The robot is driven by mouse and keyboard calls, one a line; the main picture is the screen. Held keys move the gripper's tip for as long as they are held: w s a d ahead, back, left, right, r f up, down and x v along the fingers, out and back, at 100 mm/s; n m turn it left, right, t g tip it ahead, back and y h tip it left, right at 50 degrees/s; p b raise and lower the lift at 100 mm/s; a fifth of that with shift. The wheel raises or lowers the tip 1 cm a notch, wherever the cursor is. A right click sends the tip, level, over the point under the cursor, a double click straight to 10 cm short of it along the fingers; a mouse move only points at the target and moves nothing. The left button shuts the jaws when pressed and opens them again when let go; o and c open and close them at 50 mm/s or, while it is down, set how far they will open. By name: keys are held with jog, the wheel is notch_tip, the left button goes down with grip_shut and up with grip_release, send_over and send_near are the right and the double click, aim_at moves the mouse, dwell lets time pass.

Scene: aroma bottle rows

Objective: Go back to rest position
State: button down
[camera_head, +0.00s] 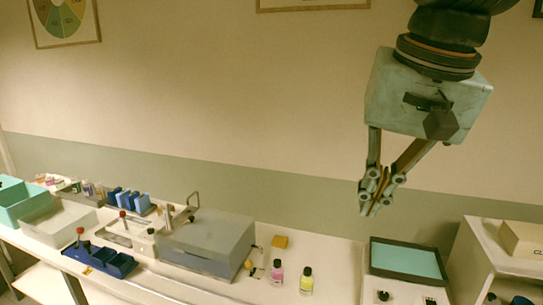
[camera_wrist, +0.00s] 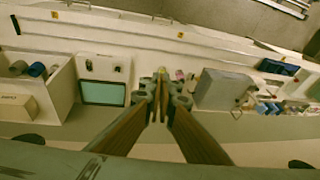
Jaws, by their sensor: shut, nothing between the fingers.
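My gripper (camera_head: 376,204) hangs high above the bench at the right of the head view, pointing down, with its fingertips together and nothing between them. In the wrist view the closed fingers of my gripper (camera_wrist: 161,76) reach up the middle of the picture. Below it and to its left in the head view, a pink bottle (camera_head: 277,271) and a yellow-green bottle (camera_head: 306,280) with dark caps stand upright on the bench (camera_head: 335,262). In the wrist view the fingers hide part of the bench around the bottles.
A grey box (camera_head: 208,243) stands left of the bottles, beside a blue tray (camera_head: 98,262). Farther left are a teal bin (camera_head: 20,202) and a pale bin (camera_head: 58,222). A teal-topped device (camera_head: 408,260) and a shelf unit (camera_head: 490,245) stand at the right. The air around my gripper is clear.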

jog(key=s+d+f+n+b, duration=0.1)
jog(key=s+d+f, duration=0.1)
jog(key=s+f, duration=0.3)
jog(key=s+d+f+n+b, duration=0.2)
jog(key=s+f, duration=0.4)
jog(key=s, duration=0.6)
jog(key=shift+s+f+h, duration=0.2)
jog(key=shift+f+h, duration=0.1)
jog(key=shift+h, duration=0.1)
jog(key=shift+d, duration=0.1)
